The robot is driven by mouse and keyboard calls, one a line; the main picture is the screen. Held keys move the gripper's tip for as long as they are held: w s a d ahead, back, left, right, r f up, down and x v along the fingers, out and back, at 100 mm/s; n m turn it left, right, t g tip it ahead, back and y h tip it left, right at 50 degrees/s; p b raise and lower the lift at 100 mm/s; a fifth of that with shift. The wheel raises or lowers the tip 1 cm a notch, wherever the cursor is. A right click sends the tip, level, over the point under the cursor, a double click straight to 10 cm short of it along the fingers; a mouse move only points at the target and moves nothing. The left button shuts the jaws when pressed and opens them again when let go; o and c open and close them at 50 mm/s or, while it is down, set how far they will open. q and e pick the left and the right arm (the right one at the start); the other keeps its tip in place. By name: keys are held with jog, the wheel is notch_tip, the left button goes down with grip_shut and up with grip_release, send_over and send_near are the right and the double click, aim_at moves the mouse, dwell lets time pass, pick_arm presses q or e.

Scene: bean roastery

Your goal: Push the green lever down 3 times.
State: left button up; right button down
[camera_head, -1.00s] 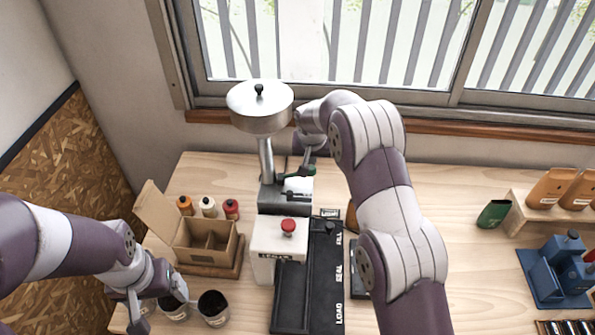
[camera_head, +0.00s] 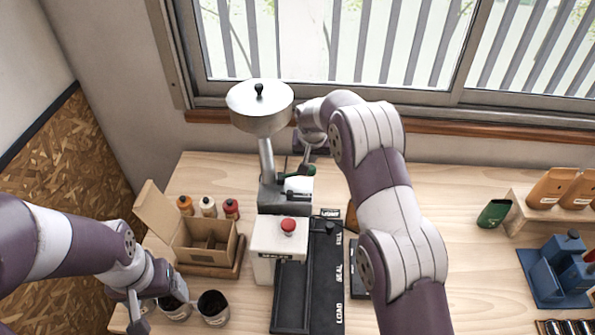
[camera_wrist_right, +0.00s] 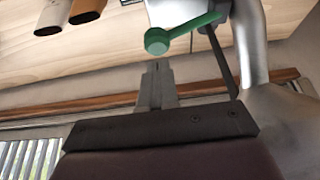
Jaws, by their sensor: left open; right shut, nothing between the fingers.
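The green lever (camera_wrist_right: 186,30) shows in the right wrist view, with a round knob at its left end. In the head view only a small green part shows on the metal grinder (camera_head: 264,165), beside the hopper column. My right gripper (camera_wrist_right: 155,68) is shut and empty. Its fingertips point at the knob, with a small gap between them in the picture; whether they touch in depth I cannot tell. In the head view my right wrist is behind the grinder's right side and hides part of the lever. My left gripper (camera_head: 157,308) is open at the lower left, by the dark cups.
A white sealer box (camera_head: 277,245) with a red button and a black rail (camera_head: 308,290) stand in front of the grinder. An open cardboard box (camera_head: 205,258), three small bottles and dark cups (camera_head: 213,307) are on the left.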

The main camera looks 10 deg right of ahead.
aim_at(311, 167)
jog(key=shift+f, duration=0.25)
jog(key=shift+f+b, duration=1.75)
jog(key=shift+f, duration=0.15)
notch_tip(311, 167, up, 6)
jog(key=p, duration=0.3)
jog(key=shift+r, duration=0.1)
dwell(1.4)
